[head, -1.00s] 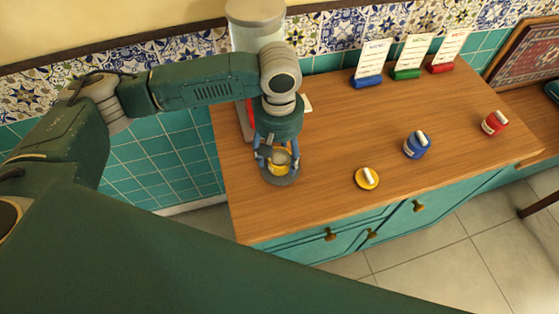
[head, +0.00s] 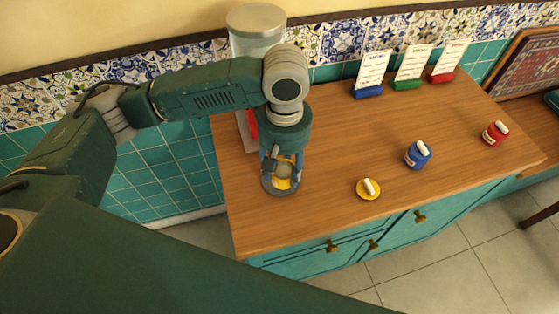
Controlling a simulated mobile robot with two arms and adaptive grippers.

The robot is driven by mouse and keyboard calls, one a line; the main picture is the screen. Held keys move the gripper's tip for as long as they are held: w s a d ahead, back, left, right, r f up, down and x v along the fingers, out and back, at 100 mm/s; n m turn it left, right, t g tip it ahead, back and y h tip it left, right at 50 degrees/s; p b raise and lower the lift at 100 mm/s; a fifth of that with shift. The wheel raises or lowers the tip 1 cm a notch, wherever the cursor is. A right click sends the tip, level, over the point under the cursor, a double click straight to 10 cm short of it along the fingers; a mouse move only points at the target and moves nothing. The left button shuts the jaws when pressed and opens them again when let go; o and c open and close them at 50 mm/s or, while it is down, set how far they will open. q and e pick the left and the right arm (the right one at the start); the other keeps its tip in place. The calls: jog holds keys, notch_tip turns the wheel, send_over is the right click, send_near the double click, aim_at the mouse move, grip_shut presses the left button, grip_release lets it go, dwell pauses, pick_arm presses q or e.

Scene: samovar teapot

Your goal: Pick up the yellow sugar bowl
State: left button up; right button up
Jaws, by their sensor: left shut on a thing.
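The yellow sugar bowl (head: 284,171) stands at the left part of the wooden counter, on a round grey disc (head: 281,191). It looks open at the top, with grey contents. My left gripper (head: 282,168) points down over the bowl and is shut on it, its fingers on either side. The fingers and wrist hide part of the bowl. A yellow lid (head: 368,189) with a white knob lies on the counter to the right of the bowl. My right gripper is not in view.
Blue (head: 369,91), green (head: 408,83) and red (head: 442,76) card holders stand at the back. A grey-lidded container (head: 256,24) is behind my arm. The counter's middle is clear.

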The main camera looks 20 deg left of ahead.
pick_arm(q)
jog(key=s+d, duration=0.8)
jog(key=s, duration=0.4)
jog(key=shift+s+d, duration=0.15)
jog(key=shift+d, duration=0.05)
